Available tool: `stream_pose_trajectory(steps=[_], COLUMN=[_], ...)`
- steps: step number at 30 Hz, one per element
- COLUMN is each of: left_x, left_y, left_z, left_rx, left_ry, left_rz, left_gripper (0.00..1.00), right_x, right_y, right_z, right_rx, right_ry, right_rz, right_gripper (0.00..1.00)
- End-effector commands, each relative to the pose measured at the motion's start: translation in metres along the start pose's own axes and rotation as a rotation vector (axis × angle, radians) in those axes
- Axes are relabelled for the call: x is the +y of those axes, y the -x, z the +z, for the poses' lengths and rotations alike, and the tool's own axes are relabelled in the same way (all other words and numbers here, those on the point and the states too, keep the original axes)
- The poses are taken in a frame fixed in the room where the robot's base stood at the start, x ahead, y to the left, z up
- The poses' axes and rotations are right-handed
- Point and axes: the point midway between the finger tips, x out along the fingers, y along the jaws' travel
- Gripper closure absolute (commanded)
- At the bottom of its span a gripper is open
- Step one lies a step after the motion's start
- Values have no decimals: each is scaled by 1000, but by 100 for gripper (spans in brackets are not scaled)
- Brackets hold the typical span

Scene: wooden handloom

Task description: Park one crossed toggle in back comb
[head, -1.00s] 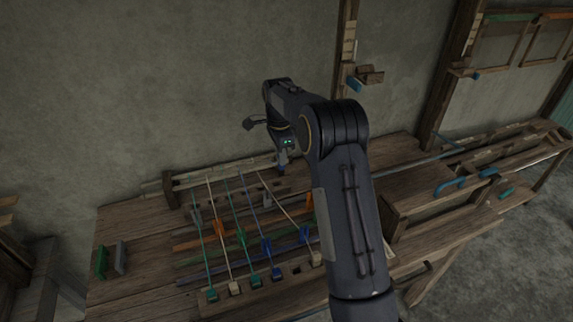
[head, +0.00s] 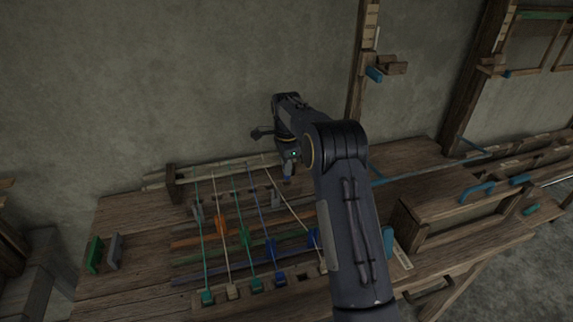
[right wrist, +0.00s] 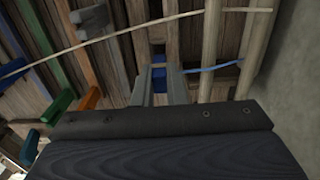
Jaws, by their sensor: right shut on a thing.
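My right gripper (head: 288,177) is at the back right of the loom frame, pointing down. In the right wrist view its two fingers (right wrist: 160,88) are shut on a small blue toggle (right wrist: 158,77). A blue cord (right wrist: 213,68) runs from near the toggle to the right, towards the round bars. In the head view several cords run front to back. Their front ends carry green (head: 207,297), cream (head: 233,291) and blue (head: 281,279) toggles along the front comb. A cream cord (head: 290,211) slants across to a cream toggle (head: 323,268). I cannot make out the back comb clearly.
Round wooden bars (head: 215,173) lie along the back near the wall. Coloured slats with orange (head: 221,225), green and blue blocks lie under the cords. A green block (head: 94,254) and a grey block (head: 114,250) stand on the table at left. My arm hides the right side.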

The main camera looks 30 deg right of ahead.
Motion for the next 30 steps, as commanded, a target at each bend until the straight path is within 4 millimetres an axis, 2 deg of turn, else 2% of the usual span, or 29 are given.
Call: stream_pose_trajectory(steps=[14,30], left_x=[-1,-6], left_y=[-2,-13], left_z=[1,6], left_rx=[1,0], left_ry=[0,0], left_rz=[0,0], left_gripper=[64,64], right_x=[0,0], right_y=[-5,-37], right_z=[0,0], right_rx=[0,1], right_ry=[0,1], right_rz=[1,2], right_gripper=[100,100])
